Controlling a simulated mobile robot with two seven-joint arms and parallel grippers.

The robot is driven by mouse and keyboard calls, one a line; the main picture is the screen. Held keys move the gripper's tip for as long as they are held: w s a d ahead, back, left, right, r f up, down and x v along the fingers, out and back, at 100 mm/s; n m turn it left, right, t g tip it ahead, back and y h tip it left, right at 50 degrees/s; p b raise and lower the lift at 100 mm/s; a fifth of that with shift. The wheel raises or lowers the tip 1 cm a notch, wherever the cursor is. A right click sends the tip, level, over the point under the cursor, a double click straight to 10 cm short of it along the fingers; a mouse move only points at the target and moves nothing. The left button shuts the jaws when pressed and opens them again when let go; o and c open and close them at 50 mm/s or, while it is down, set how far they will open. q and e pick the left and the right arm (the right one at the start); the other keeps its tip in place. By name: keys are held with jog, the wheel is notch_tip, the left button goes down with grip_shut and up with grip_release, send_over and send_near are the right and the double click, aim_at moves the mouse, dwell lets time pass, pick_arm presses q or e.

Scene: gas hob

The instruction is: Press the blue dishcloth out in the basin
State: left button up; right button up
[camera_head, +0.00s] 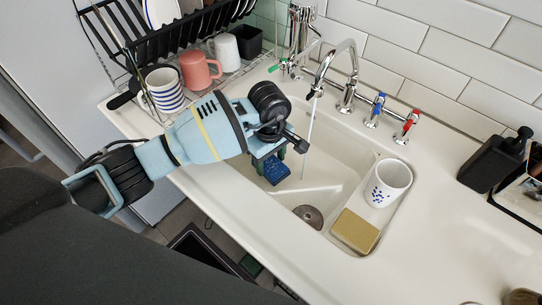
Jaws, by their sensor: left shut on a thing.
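My left arm comes in from the left, and its gripper (276,153) reaches over the left part of the white basin (339,143). The gripper is shut on the blue dishcloth (277,174), a small dark blue piece that shows below the fingers inside the basin. The wrist hides part of the gripper and the basin's left rim. I cannot tell whether the cloth touches the basin floor. A thin stream of water (307,142) falls from the tap (343,52) just right of the gripper. My right gripper is not in view.
A white spotted cup (388,183) and a yellow sponge (355,231) stand at the basin's right side, near the drain (308,216). A dish rack (166,43) with mugs is at the back left. A black soap bottle (495,161) stands right. The front right counter is mostly clear.

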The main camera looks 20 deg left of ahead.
aim_at(271, 164)
pick_arm(q)
jog(key=shift+f, duration=0.7)
jog(key=shift+f+b, duration=0.8)
jog(key=shift+f, duration=0.05)
jog(key=shift+f+b, duration=0.3)
jog(key=shift+f, duration=0.3)
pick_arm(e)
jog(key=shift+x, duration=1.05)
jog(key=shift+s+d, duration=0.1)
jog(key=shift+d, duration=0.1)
pick_arm(q)
jog(key=shift+f+b, duration=0.4)
jog(key=shift+f, duration=0.1)
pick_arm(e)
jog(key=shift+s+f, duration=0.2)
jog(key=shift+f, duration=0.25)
pick_arm(q)
jog(key=shift+r, duration=0.1)
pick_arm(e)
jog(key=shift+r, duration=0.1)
